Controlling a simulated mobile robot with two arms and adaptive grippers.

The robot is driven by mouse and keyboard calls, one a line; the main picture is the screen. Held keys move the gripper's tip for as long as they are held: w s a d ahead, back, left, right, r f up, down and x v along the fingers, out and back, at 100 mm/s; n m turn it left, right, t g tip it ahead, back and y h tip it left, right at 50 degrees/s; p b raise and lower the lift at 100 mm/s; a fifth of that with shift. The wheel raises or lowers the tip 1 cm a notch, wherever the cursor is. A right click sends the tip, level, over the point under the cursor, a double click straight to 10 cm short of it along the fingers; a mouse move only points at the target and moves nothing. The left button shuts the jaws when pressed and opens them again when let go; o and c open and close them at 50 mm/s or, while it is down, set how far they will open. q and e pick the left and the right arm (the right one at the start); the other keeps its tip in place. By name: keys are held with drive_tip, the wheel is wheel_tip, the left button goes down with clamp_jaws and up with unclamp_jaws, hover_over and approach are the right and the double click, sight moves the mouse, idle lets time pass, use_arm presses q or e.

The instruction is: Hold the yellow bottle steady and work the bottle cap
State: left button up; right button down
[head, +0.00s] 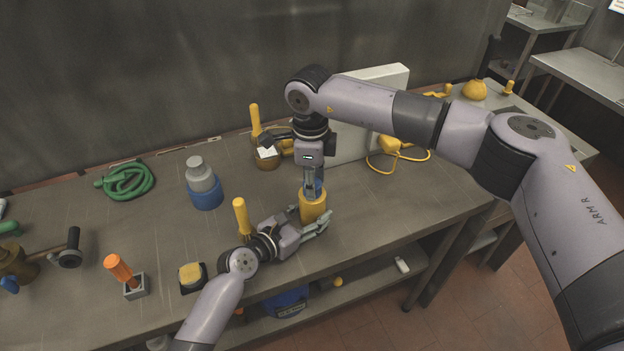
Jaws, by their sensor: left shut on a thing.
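The yellow bottle (314,208) stands upright on the metal bench, near its front edge. My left gripper (318,222) reaches in from the left, low over the bench, and is shut on the bottle's body. My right gripper (313,186) points straight down over the bottle, with its fingers at the bottle's top. The bottle cap is hidden or too small to make out between those fingers. I cannot tell whether the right fingers grip it.
A blue-and-grey container (205,190), a green coiled hose (126,181), an orange-handled tool (122,270) and a yellow-topped block (192,276) are to the left. A yellow handle (241,216) stands beside my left wrist. A white panel (352,140) stands behind.

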drive_tip(key=m, duration=0.5)
drive_tip(key=shift+s+a+f, duration=0.1)
drive_tip(key=shift+s, duration=0.05)
drive_tip(key=c, duration=1.6)
unclamp_jaws()
drive_tip(key=shift+m, duration=0.9)
drive_tip(key=o, duration=0.5)
drive_tip(key=shift+o, duration=0.2)
wheel_tip(320, 180, up, 12)
drive_tip(key=shift+s+a, duration=0.1)
